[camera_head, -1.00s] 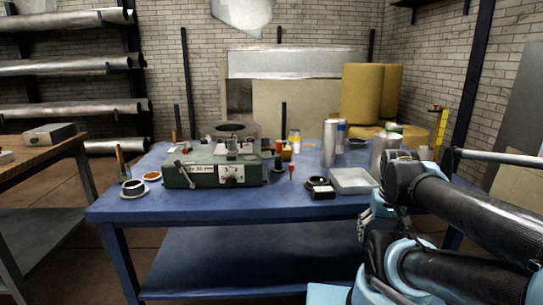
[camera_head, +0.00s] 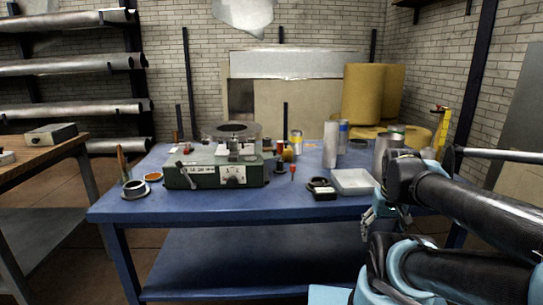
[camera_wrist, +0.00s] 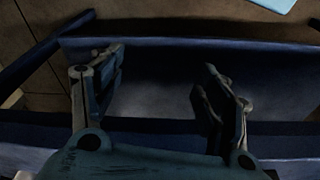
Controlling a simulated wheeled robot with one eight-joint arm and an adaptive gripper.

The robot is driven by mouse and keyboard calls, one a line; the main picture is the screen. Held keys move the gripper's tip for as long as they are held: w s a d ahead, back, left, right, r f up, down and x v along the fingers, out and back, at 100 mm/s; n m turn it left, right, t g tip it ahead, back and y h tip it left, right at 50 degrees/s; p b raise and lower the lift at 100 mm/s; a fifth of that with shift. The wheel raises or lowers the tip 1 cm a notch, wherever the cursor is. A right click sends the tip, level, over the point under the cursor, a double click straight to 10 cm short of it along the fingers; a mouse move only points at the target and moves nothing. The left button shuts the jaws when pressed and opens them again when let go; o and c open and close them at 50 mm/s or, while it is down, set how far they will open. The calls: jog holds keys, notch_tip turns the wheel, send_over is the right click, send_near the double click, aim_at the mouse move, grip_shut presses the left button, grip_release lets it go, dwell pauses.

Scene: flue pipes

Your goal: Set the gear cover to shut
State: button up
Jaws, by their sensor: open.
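A green machine (camera_head: 216,174) with a lever on its left front and a pale dial plate stands on the blue bench. A small metal mechanism (camera_head: 236,148) sits on its top, and a dark round rim (camera_head: 232,130) shows just behind. I cannot tell which part is the gear cover or how it stands. My gripper (camera_head: 374,220) is at the bench's front right, well right of the machine and apart from it. In the wrist view my gripper (camera_wrist: 163,68) is open and empty, with the blue bench's edge and lower shelf below. The machine is not in that view.
The blue bench (camera_head: 280,202) has clear room along its front edge. Right of the machine stand a pale tray (camera_head: 353,182), a dark ring (camera_head: 317,183), and several cans and cylinders.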

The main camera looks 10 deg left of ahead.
jog(key=shift+s+a+r, duration=0.15)
jog(key=shift+s+r, duration=0.1)
jog(key=shift+r, duration=0.4)
jog(key=c, duration=0.4)
jog(key=w+a+r+n, duration=0.3)
jog(key=w+a+r, duration=0.2)
jog(key=r, duration=0.2)
jog(key=w+a+r+n+g, duration=0.1)
jog(key=w+a+r+n, duration=0.1)
jog(key=w+a+r, duration=0.45)
jog(key=w+a+r+n, duration=0.2)
jog(key=w+r+n, duration=0.1)
jog(key=r, duration=0.5)
jog(key=shift+c, duration=0.2)
jog(key=w+a+r+n, duration=0.2)
jog(key=a+r+n, duration=0.15)
jog(key=a, duration=0.35)
jog(key=w+a+r+n+g, duration=0.1)
jog(key=w+a+r+n, duration=0.1)
jog(key=a+r, duration=0.45)
jog(key=w+a+r+n, duration=0.2)
jog(key=a+r, duration=0.1)
jog(key=a, duration=0.6)
notch_tip(320, 180, down, 17)
jog(key=shift+w+d+f, duration=0.1)
jog(key=shift+d+f, duration=0.05)
jog(key=shift+c, duration=0.4)
